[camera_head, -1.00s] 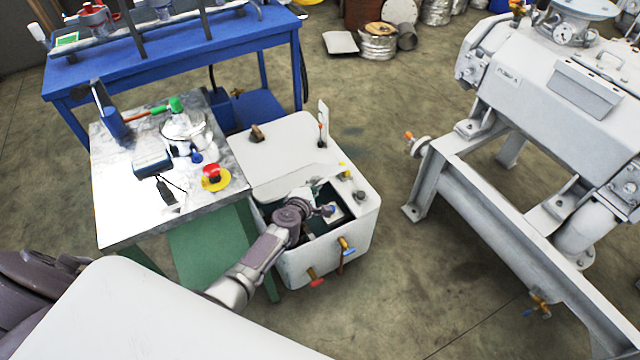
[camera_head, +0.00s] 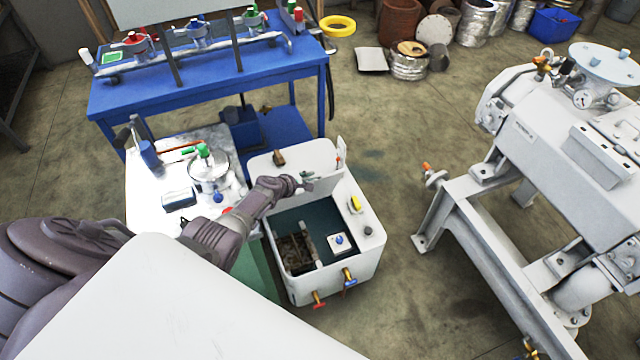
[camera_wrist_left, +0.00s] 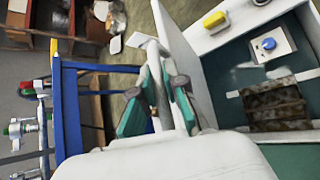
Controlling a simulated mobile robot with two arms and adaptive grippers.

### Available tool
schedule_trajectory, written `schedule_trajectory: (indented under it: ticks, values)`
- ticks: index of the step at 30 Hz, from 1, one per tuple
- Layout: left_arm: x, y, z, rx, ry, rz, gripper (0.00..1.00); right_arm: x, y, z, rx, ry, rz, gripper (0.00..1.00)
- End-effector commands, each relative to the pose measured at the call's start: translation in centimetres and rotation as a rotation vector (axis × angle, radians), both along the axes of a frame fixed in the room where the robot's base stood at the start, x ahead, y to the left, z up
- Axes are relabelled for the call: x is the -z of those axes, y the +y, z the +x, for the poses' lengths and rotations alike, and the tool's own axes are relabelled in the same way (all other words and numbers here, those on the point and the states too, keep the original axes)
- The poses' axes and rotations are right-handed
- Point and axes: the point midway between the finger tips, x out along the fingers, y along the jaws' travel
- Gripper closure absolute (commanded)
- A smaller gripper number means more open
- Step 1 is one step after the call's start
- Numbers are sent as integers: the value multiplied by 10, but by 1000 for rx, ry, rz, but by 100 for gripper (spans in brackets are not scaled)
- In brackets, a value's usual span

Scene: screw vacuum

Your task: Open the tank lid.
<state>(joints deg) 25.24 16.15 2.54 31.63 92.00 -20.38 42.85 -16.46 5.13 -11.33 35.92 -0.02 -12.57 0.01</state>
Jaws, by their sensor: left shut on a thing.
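The white tank (camera_head: 366,262) stands in the middle of the head view with its opening uncovered. Inside I see a dark green floor, a brown block and a small white box with a blue button (camera_head: 339,240). The white tank lid (camera_head: 322,190) is raised at the back of the opening, standing roughly upright. In the left wrist view the lid (camera_wrist_left: 184,40) is a pale panel beside the opening. My left gripper (camera_head: 306,181) is at the lid's upper edge, shut on it. Its teal-padded fingers (camera_wrist_left: 158,105) hide the exact contact. My right gripper is out of view.
A metal-topped table (camera_head: 150,215) with a pot and tools stands left of the tank. A blue workbench (camera_head: 205,92) is behind it. A grey machine on a frame (camera_head: 470,245) stands at the right. Floor between tank and machine is clear.

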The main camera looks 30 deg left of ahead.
Motion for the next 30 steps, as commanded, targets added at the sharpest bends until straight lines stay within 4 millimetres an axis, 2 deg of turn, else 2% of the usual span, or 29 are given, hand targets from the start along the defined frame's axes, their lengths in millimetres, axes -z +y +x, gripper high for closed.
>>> schedule_trajectory:
  ticks: [1,3,6,10,15,21,30]
  values:
    - [5,5,4,0,6,-1,100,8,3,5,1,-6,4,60]
    - [3,15,11,1,6,0,100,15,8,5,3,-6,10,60]
    - [-2,31,23,-2,5,2,100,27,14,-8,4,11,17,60]
    - [-7,50,38,-3,5,2,100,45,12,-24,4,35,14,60]
    - [-11,69,52,-2,7,3,100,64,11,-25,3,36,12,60]
    - [-16,79,59,-2,10,1,100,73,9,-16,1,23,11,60]
    - [-18,83,60,-3,11,2,100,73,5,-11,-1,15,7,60]
